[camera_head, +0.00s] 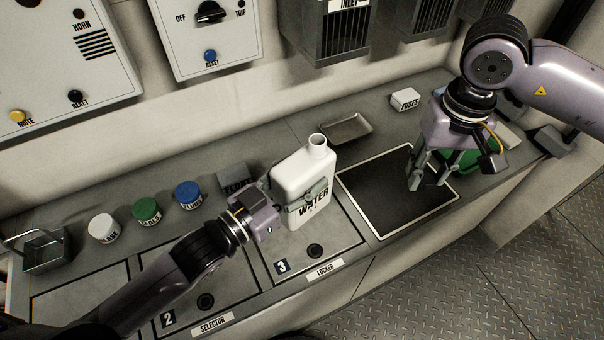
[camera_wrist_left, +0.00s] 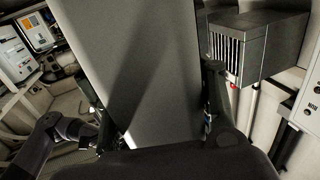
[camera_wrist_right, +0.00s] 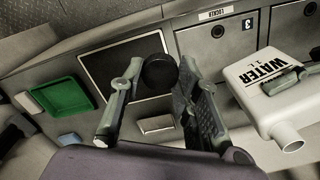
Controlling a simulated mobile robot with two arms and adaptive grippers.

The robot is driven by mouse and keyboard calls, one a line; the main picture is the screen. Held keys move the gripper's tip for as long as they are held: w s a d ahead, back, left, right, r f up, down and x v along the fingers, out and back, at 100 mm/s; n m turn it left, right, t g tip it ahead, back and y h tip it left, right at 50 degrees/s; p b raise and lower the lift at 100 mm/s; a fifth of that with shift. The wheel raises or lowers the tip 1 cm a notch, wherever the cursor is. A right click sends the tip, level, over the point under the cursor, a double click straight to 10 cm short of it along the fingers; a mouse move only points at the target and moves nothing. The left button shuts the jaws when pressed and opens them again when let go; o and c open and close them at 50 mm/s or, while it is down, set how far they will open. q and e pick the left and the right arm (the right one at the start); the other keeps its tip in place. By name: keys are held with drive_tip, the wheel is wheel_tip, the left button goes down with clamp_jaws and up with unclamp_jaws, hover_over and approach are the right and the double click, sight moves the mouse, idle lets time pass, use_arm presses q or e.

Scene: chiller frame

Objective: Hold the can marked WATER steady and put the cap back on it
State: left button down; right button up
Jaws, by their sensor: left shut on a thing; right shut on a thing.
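The white can marked WATER (camera_head: 291,178) stands upright on the counter, its neck (camera_head: 318,145) uncapped. My left gripper (camera_head: 304,198) is shut around the can's body from the left. The can's broad side fills the middle of the left wrist view (camera_wrist_left: 135,70). In the right wrist view the can (camera_wrist_right: 285,100) is at the right, its open neck towards the camera. My right gripper (camera_head: 428,182) is above the black mat, apart from and right of the can. It is shut on a round black cap (camera_wrist_right: 160,72), which is hard to make out against the mat in the head view.
The black mat (camera_head: 370,188) lies right of the can. A shallow metal tray (camera_head: 347,128) and a FUSES box (camera_head: 405,99) are behind. White (camera_head: 103,228), green (camera_head: 147,211) and blue (camera_head: 188,194) lidded jars stand left. A green tray (camera_wrist_right: 56,96) is beyond the right gripper.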

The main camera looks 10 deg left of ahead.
drive_tip(key=w+a+r+n, duration=0.1)
drive_tip(key=a+r+n, duration=0.1)
drive_tip(key=a+r, duration=0.3)
drive_tip(key=w+a+r+n, duration=0.2)
drive_tip(key=a+r, duration=0.4)
drive_tip(key=a, duration=0.8)
drive_tip(key=shift+a+n, duration=0.15)
drive_tip(key=shift+n, duration=0.65)
drive_tip(key=shift+f, duration=0.1)
drive_tip(key=shift+f, duration=1.95)
drive_tip(key=shift+s, duration=0.1)
drive_tip(key=shift+f, duration=0.9)
drive_tip(key=shift+f, duration=0.55)
